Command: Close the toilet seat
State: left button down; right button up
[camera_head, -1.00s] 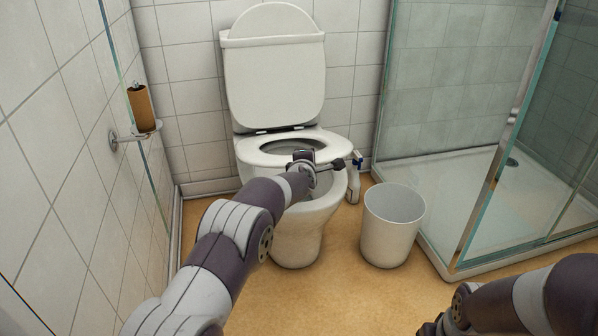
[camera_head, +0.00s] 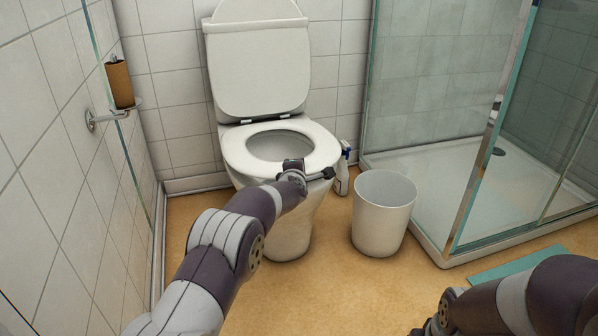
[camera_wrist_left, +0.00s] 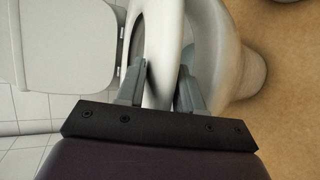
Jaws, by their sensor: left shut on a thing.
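The white toilet (camera_head: 290,225) stands against the back wall. Its lid (camera_head: 258,70) is up, leaning back near the tank. The ring-shaped seat (camera_head: 235,150) is low over the bowl, with its opening visible. My left gripper (camera_head: 308,172) is at the seat's front right edge, its fingertips hidden in the head view. In the left wrist view the fingers (camera_wrist_left: 160,85) are shut on the seat rim (camera_wrist_left: 165,40), one on each side. A dark gap shows there between rim and bowl (camera_wrist_left: 225,50), so the seat looks slightly raised. My right gripper is not visible.
A white bin (camera_head: 383,213) and a spray bottle (camera_head: 342,170) stand right of the toilet. A glass shower (camera_head: 450,130) fills the right, with a teal mat (camera_head: 515,263) in front. A paper holder (camera_head: 105,118) juts from the left wall.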

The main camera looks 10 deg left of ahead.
pick_arm(q)
jog(key=c, duration=1)
grip_release()
jog(key=shift+a+f, duration=0.1)
jog(key=shift+c, duration=0.2)
jog(key=shift+w, duration=0.1)
jog(key=shift+s+r, duration=0.3)
jog(key=shift+s, duration=0.15)
jog(key=p+v, duration=0.2)
jog(key=v, duration=0.9)
jog(key=shift+s+p, duration=0.35)
jog(key=shift+p, duration=0.05)
jog(key=shift+f, duration=0.1)
